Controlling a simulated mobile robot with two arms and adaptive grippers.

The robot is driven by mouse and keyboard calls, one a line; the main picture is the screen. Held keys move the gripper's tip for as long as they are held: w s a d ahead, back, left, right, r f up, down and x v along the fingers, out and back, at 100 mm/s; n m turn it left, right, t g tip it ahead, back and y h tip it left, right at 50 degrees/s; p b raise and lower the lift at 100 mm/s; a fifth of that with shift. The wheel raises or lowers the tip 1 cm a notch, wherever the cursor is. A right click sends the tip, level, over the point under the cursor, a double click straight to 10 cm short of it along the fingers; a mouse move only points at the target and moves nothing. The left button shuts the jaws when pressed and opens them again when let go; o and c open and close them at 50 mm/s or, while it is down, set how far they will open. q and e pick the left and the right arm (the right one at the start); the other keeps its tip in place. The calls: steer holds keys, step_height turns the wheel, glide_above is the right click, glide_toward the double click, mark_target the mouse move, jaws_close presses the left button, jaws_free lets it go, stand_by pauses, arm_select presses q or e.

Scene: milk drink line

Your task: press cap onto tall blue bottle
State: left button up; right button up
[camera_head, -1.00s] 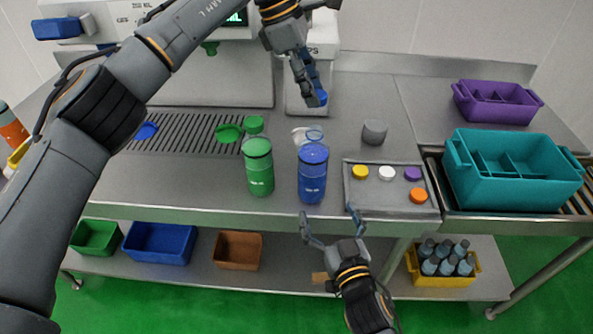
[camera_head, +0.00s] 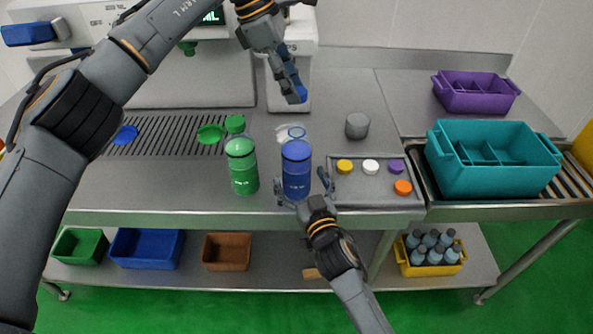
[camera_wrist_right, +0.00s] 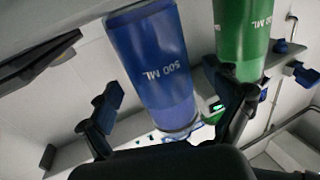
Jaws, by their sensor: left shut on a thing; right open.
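The tall blue bottle (camera_head: 297,178) stands upright on the table next to the tall green bottle (camera_head: 243,172). The blue bottle also shows large in the right wrist view (camera_wrist_right: 155,65). My left gripper (camera_head: 295,88) is shut on a small blue cap (camera_head: 300,94), held above and behind the blue bottle and apart from it. My right gripper (camera_head: 303,190) is open, with its fingers on either side of the blue bottle's lower part. In the right wrist view the bottle lies between the fingers (camera_wrist_right: 165,120); I cannot tell whether they touch it.
A grey tray (camera_head: 375,199) with yellow, white, purple and orange caps lies close to the right. A grey cylinder (camera_head: 357,126) stands behind it. A clear blue-rimmed vessel (camera_head: 290,134) stands behind the blue bottle. Teal (camera_head: 490,178) and purple crates (camera_head: 475,95) are at the right.

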steer(key=shift+x, duration=1.25)
steer(key=shift+c, duration=0.2)
steer(key=c, duration=1.8)
arm_select(q)
glide_above(296, 125)
steer(key=a, duration=0.1)
steer(key=shift+f, duration=2.45)
arm_select(e)
steer(key=shift+o, duration=0.2)
arm_select(q)
steer(key=shift+f, duration=0.85)
steer(key=shift+f, duration=0.65)
steer(key=o, duration=0.8)
